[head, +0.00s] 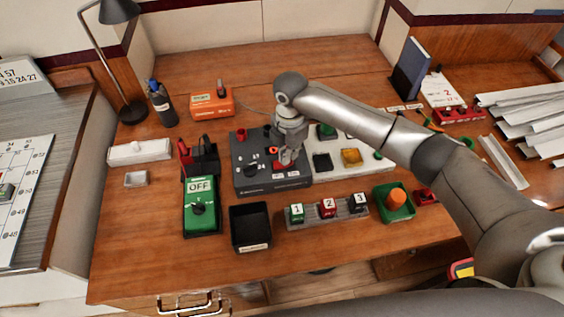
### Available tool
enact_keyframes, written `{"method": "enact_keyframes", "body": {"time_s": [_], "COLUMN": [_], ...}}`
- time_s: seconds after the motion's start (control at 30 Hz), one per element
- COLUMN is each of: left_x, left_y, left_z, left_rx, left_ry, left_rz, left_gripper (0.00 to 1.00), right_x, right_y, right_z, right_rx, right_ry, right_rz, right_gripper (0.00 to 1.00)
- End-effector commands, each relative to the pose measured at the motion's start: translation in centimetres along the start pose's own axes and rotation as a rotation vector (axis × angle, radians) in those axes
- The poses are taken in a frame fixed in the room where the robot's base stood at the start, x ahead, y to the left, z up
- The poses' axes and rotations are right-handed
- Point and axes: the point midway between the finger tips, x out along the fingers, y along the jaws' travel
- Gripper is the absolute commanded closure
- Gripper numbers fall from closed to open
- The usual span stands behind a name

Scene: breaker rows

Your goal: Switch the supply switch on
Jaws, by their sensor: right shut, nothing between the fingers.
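A dark grey supply box (243,178) sits at the middle of the desk, with a black knob, red parts and small labels on its top. My right gripper (287,158) is over the right part of this box, pointing down, shut and empty. It hides part of the box's top, and I cannot tell whether its tips touch a switch there. The supply switch's own position is too small and covered to read. My left gripper is not in view.
A rack of numbered blocks (327,213) and a green container with an orange piece (396,199) are right. A white board (350,158) lies behind my arm.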

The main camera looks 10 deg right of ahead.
Motion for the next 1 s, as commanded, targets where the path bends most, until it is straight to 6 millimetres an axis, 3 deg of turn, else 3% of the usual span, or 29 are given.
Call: {"method": "enact_keyframes", "body": {"time_s": [1.0], "left_x": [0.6], "left_y": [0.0], "left_z": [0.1], "left_rx": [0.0], "left_ry": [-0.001], "left_rz": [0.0], "left_gripper": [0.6], "right_x": [1.5], "right_y": [-0.1], "right_z": [0.0], "right_rx": [0.0], "right_ry": [0.0], "right_rz": [-0.002], "right_gripper": [1.0]}}
